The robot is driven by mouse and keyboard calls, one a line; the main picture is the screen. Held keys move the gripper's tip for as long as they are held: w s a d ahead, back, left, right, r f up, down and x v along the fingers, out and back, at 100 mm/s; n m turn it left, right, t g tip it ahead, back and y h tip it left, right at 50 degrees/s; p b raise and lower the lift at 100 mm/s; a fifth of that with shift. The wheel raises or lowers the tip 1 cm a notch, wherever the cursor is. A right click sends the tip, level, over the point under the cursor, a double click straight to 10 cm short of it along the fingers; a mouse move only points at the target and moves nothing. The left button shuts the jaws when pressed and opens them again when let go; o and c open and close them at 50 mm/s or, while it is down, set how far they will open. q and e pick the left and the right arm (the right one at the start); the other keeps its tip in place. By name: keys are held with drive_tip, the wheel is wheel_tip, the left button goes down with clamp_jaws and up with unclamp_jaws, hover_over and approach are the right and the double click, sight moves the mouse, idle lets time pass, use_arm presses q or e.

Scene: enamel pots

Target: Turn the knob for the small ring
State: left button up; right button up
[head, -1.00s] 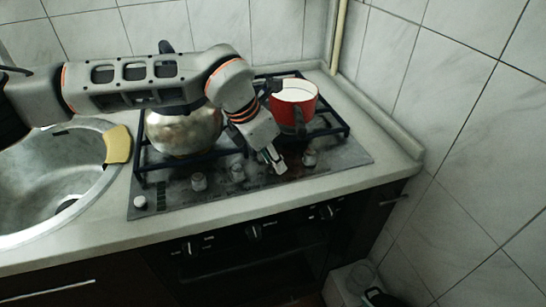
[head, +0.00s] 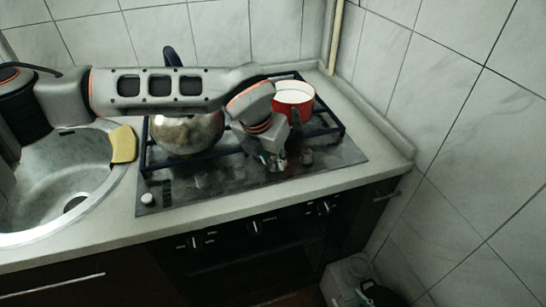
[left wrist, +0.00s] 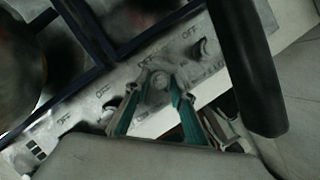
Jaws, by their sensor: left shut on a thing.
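The hob's panel carries several round metal knobs, each with an "OFF" mark. My left gripper (head: 274,163) is lowered onto the front panel of the hob (head: 228,184), left of the rightmost knob (head: 306,157). In the left wrist view, the teal-padded fingers of my left gripper (left wrist: 158,92) stand on either side of a round knob (left wrist: 160,80) and are shut on it. The rightmost knob also shows in the left wrist view (left wrist: 200,49). The small ring cannot be made out. My right gripper is out of view.
A metal kettle (head: 184,133) stands on the left. A sink (head: 62,165) with a yellow sponge (head: 123,145) is further left. The wall is at the right.

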drive_tip(key=shift+w+d+r, duration=0.1)
drive_tip(key=shift+w, duration=0.1)
use_arm(q)
drive_tip(key=o, duration=1.1)
use_arm(e)
drive_tip(key=shift+r, duration=0.15)
drive_tip(key=shift+w, duration=0.1)
use_arm(q)
drive_tip(key=shift+r, duration=0.1)
drive_tip(key=v, duration=1.2)
